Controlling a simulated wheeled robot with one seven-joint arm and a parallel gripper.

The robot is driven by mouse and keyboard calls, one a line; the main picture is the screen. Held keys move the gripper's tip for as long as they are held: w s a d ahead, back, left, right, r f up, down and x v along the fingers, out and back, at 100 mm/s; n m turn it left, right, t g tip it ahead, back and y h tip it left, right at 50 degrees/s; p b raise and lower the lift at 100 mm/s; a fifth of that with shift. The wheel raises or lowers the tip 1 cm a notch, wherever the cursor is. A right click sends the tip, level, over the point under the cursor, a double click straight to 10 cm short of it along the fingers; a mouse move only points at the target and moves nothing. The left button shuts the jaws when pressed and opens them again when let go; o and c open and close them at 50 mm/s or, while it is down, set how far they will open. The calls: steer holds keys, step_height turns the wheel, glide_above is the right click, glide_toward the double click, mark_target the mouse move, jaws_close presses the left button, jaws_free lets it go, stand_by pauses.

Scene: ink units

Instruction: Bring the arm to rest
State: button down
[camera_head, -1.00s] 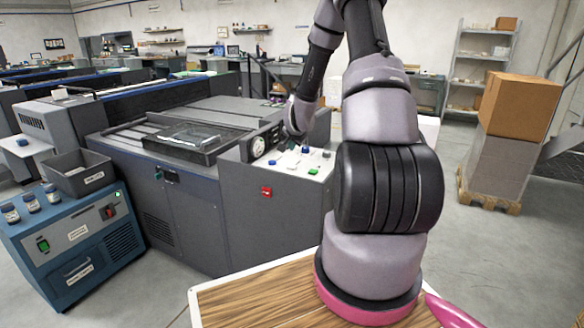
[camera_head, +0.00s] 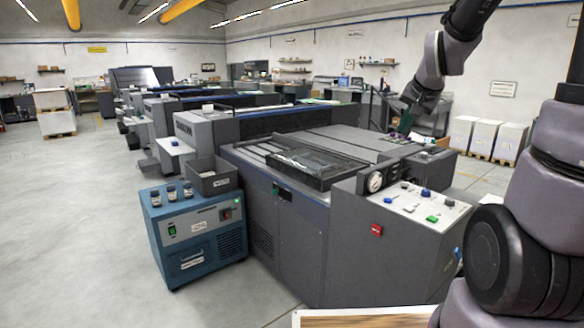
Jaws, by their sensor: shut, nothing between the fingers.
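My arm (camera_head: 438,62) comes in from the upper right, bends down and ends above the far right part of the big grey press (camera_head: 330,225). My gripper (camera_head: 402,127) is small and dark at the arm's lower end; it is shut and empty. It appears above the press's far right side, beyond the control panel (camera_head: 425,205) with its gauge and coloured buttons. I cannot tell the exact gap beneath it. The thick lower part of my arm (camera_head: 510,255) fills the right edge.
A blue cabinet (camera_head: 195,235) with several small jars and a grey bin (camera_head: 213,178) on it stands left of the press. More presses run back behind. Pallets of white stacks (camera_head: 485,138) stand at the far right. The left floor (camera_head: 85,220) is clear.

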steer(key=s+a+r+n+y, duration=0.1)
steer(key=s+a+r, duration=0.1)
steer(key=s, duration=0.8)
steer(key=s+a+r+n, duration=0.2)
steer(key=s+r, duration=0.3)
steer(key=s, duration=0.6)
steer(key=shift+s+a+r+g+y, duration=0.2)
steer(key=shift+a+g+y, duration=0.2)
steer(key=shift+a, duration=0.2)
